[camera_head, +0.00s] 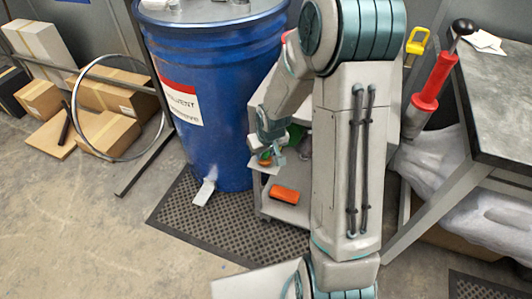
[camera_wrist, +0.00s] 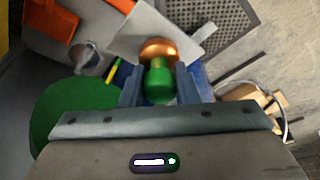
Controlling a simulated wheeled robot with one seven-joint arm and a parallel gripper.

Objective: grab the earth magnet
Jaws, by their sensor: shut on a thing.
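The earth magnet (camera_wrist: 158,50) has a copper-coloured round base and a green grip (camera_wrist: 158,82). In the wrist view it sits between the two fingers of my gripper (camera_wrist: 160,88), which is shut on the green part. The copper base points away from the palm, over a pale flat surface. In the head view my gripper (camera_head: 276,152) is beside the grey shelf cart, and a small green and copper patch of the magnet (camera_head: 265,158) shows by its fingers. I cannot tell whether the base touches the surface below.
The grey cart (camera_head: 270,209) holds an orange item (camera_head: 285,194) on its lower shelf. A blue solvent drum (camera_head: 228,130) stands close to the left. In the wrist view a metal cup (camera_wrist: 88,58) and a large green round thing (camera_wrist: 70,108) are near. A dark table (camera_head: 500,110) is at right.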

